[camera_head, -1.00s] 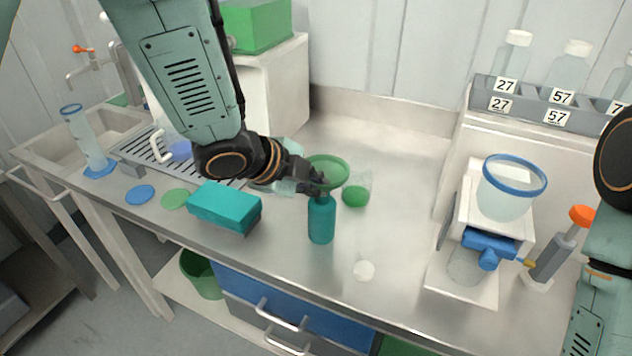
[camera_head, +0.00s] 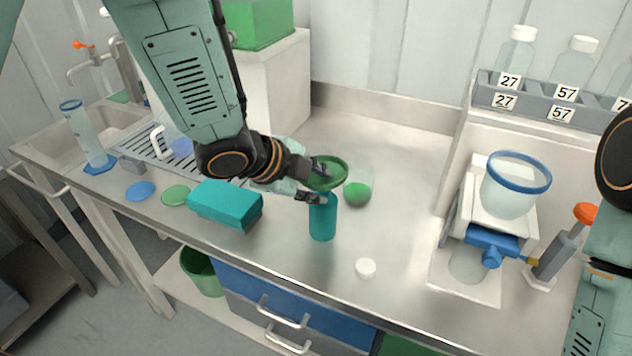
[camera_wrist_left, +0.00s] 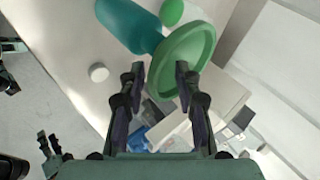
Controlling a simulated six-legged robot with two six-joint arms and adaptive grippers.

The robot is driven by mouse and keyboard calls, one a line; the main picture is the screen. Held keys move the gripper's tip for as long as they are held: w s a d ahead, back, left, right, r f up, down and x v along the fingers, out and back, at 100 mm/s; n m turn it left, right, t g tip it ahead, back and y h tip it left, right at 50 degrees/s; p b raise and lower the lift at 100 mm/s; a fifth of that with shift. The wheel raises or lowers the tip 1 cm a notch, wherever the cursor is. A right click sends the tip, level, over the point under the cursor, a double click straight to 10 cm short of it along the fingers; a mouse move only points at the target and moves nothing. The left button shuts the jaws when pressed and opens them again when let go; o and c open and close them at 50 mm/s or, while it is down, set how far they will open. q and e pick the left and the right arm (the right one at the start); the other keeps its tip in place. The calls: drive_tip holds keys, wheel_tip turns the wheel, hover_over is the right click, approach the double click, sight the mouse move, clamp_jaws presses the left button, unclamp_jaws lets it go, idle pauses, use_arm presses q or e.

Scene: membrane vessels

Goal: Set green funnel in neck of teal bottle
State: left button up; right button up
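The green funnel (camera_head: 328,173) sits mouth-up on top of the teal bottle (camera_head: 323,222), which stands upright on the bench. Its stem is hidden, but it looks seated in the neck. In the left wrist view the funnel's wide rim (camera_wrist_left: 184,60) is just beyond the fingertips, with the teal bottle (camera_wrist_left: 130,24) behind it. My left gripper (camera_head: 316,182) is open beside the funnel, its fingers spread apart; the gap also shows in the left wrist view (camera_wrist_left: 160,72).
A teal box (camera_head: 225,204) lies left of the bottle. A filtration unit with a blue-rimmed cup (camera_head: 515,185) stands at right. The back middle bench is clear.

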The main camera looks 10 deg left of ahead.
use_arm(q)
drive_tip(key=v, duration=1.2)
drive_tip(key=shift+a+f, duration=0.1)
drive_tip(key=s+f+n+g+y+b, duration=0.15)
drive_tip(key=s+f+n, duration=0.35)
drive_tip(key=f, duration=0.7)
drive_tip(key=s+f+n+g+b, duration=0.25)
drive_tip(key=f+n, duration=0.35)
drive_tip(key=f, duration=0.6)
drive_tip(key=s+a+f+n+g+y+b, duration=0.1)
drive_tip(key=s+a+f+n+b, duration=0.1)
drive_tip(key=s+f, duration=0.7)
drive_tip(key=s+a+f+n+g+y+b, duration=0.2)
drive_tip(key=s+a+f+n, duration=0.2)
drive_tip(key=s+f+n, duration=0.3)
wheel_tip(320, 180, down, 2)
drive_tip(key=s, duration=0.2)
drive_tip(key=shift+s, duration=0.25)
